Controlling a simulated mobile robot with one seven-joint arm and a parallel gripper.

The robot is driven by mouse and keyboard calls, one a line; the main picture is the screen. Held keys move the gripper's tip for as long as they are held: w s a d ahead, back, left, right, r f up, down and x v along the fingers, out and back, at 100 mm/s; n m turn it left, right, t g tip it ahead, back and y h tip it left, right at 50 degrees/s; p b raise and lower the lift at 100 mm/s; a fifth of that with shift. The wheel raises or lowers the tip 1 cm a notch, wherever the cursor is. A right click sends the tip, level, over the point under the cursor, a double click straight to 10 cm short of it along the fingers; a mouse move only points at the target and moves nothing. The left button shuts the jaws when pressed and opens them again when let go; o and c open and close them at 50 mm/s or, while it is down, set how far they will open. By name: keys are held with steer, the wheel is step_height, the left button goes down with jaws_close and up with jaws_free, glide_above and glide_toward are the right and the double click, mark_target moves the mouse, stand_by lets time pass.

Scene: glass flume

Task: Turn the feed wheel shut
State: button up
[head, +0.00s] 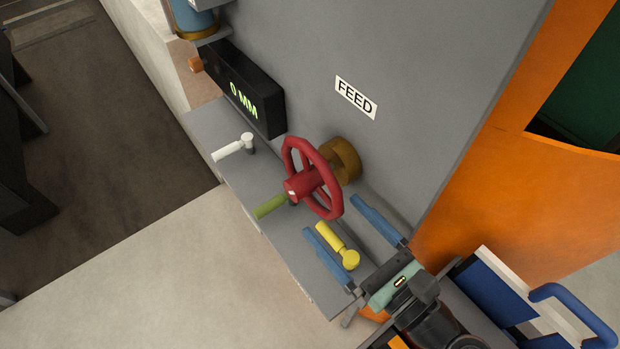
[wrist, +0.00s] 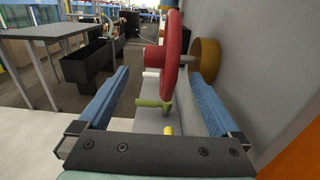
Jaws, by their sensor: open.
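The red feed wheel (head: 303,184) stands out from a grey panel on a shaft with a brass collar (head: 345,158). A label (head: 356,97) above it reads FEED. My gripper (head: 331,215) is open, its blue fingers pointing at the wheel's near side. In the wrist view the wheel (wrist: 172,58) shows edge-on, ahead and between the fingertips of my gripper (wrist: 158,74). No finger clearly touches the rim, and I cannot tell whether the rim lies between the tips.
A yellow lever (head: 337,245) shows between my fingers, over the grey shelf. A green lever (head: 272,206) is beside the wheel and a white lever (head: 234,147) farther left. A black display (head: 243,95) reads 0 MM. An orange frame (head: 500,190) stands right.

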mark_target(312, 192)
steer(key=p+x, duration=0.1)
steer(key=x, duration=0.7)
jaws_close()
stand_by(0.4)
